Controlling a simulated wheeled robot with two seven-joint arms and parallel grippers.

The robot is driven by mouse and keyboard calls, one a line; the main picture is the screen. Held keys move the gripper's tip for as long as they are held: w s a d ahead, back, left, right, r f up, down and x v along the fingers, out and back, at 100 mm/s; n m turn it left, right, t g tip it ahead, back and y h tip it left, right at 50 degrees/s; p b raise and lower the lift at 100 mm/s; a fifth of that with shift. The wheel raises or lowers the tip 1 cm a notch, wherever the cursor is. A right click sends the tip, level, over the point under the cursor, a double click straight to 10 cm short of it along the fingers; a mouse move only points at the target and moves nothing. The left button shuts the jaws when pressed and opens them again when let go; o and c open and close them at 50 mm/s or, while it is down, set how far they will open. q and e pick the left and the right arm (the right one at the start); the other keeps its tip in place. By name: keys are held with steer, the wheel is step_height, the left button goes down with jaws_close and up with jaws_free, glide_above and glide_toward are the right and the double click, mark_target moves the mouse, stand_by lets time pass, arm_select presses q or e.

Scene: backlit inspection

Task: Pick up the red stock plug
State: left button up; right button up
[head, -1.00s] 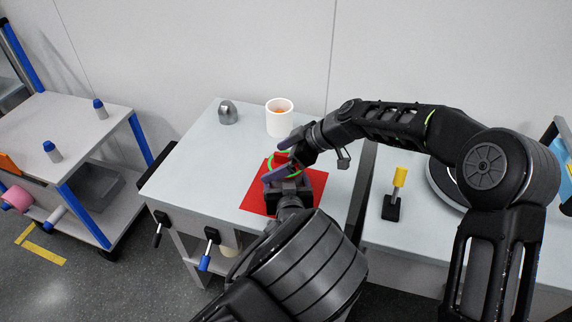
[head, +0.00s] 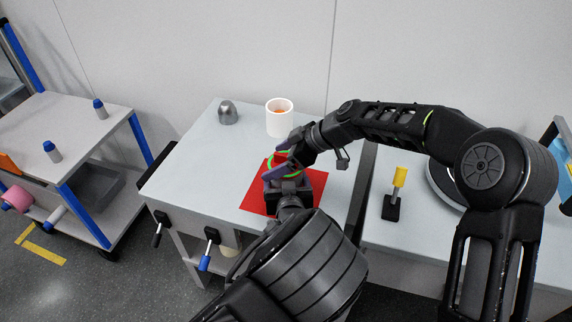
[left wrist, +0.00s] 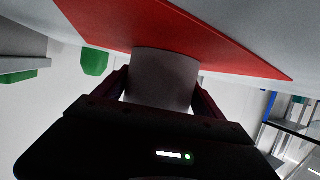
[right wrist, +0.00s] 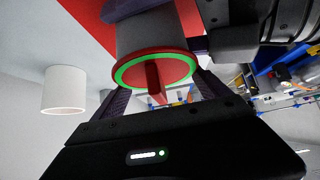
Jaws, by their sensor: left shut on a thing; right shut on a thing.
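The red stock plug (right wrist: 155,78) shows in the right wrist view as a red disc with a raised bar, inside a green ring on the end of a grey cylinder (right wrist: 150,36). My right gripper (right wrist: 156,90) is shut on the plug, its fingers either side. In the head view the plug (head: 281,156) is mostly hidden by the right gripper. My left gripper (left wrist: 163,90) is shut on the grey cylinder (left wrist: 165,75), just over the red mat (left wrist: 180,30). I cannot tell whether the cylinder touches the mat.
A white cup (head: 279,122) with something orange inside and a grey dome (head: 228,113) stand at the back of the table (head: 200,165). A yellow-topped black stand (head: 392,205) is at right. A cart (head: 75,130) with blue-capped items is at left. The table's left part is clear.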

mark_target(278, 153)
arm_select(q)
steer(key=shift+s+f, duration=0.15)
steer(key=shift+f, duration=0.15)
arm_select(e)
steer(key=c, duration=0.5)
step_height(278, 153, up, 10)
steer(key=shift+f, duration=0.1)
stand_by(0.5)
arm_select(q)
steer(key=o, duration=1.2)
steer(key=shift+o, duration=1.4)
steer(key=shift+r, duration=0.15)
